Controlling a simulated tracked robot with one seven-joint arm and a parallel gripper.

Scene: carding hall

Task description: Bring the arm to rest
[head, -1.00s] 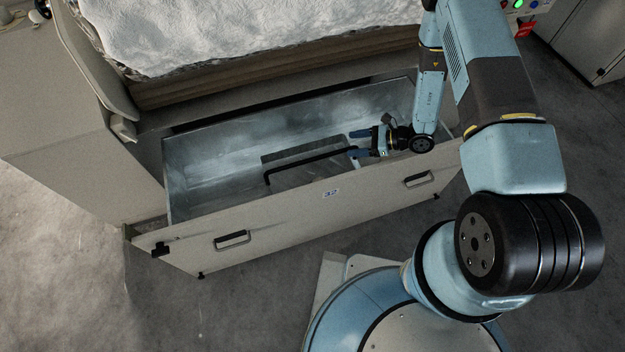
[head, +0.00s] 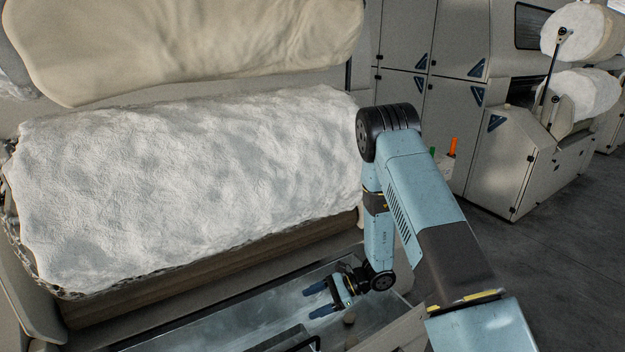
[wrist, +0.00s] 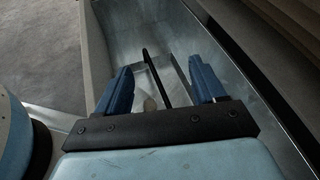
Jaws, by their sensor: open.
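My gripper (head: 317,300) is open and empty, low over the open metal-lined drawer (head: 225,318). Its two blue fingers point left in the head view. In the wrist view the fingers (wrist: 161,80) stand wide apart. A black bar handle (wrist: 153,72) shows in the gap between them, further down in the drawer, apart from the fingers. The bar also shows at the bottom edge of the head view (head: 303,345), partly cut off. My arm is bent, its elbow high in front of the white fibre roll.
A large white fibre roll (head: 190,185) lies behind the drawer, with a cream roll (head: 190,40) above. The drawer's walls (wrist: 95,60) stand close around the gripper.

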